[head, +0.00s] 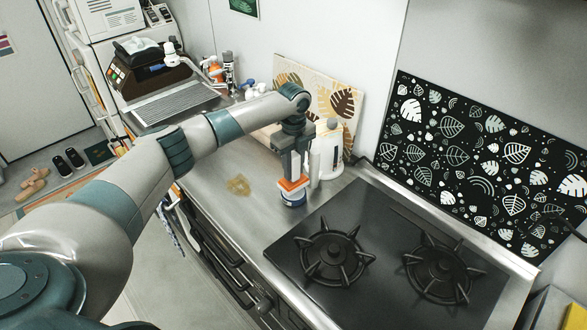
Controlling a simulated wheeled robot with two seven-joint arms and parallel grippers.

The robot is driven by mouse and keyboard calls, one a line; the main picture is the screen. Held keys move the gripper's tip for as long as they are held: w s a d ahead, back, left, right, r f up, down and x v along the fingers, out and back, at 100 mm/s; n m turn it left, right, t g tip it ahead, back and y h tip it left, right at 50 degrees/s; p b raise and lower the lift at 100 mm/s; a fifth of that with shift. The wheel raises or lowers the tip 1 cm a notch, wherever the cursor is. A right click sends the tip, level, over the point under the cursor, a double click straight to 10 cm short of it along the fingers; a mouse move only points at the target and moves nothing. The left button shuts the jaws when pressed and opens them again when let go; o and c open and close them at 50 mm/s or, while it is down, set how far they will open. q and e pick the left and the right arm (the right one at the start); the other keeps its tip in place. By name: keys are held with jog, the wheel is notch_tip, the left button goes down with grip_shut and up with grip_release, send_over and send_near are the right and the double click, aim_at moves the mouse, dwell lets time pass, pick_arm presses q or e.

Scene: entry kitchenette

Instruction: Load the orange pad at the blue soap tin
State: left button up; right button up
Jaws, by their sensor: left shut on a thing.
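My left gripper (292,172) reaches down over the steel counter, left of the stove. It is shut on the orange pad (294,184), which shows as an orange block between and below the fingers. The blue soap tin (292,199) is a short round tin standing on the counter directly under the pad. The pad looks to be at the top of the tin; I cannot tell whether it presses on it. The tin's upper face is hidden by the pad. My right gripper is not in view.
A brownish stain (238,185) lies on the counter left of the tin. A white cylindrical container (330,155) stands close behind the gripper. A black gas stove (385,250) lies to the right. A leaf-patterned board (340,100) leans at the wall.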

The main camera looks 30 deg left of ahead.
aim_at(294, 154)
pick_arm(q)
jog(key=shift+r+p, duration=1.75)
jog(key=shift+r, duration=0.4)
jog(key=shift+d, duration=0.1)
jog(key=shift+s+d+r+n+b, duration=0.1)
jog(key=shift+s+d+n+b, duration=0.2)
jog(key=shift+d+n+b, duration=0.4)
jog(key=s+d+n+b, duration=0.6)
jog(key=s+d+n, duration=0.4)
jog(key=n, duration=0.1)
jog(key=s+d+n+b, duration=0.2)
jog(key=s+n+b, duration=0.3)
jog(key=s+n, duration=0.5)
jog(key=shift+s+d+f, duration=0.2)
jog(key=shift+s+f, duration=0.25)
jog(key=shift+s, duration=1.95)
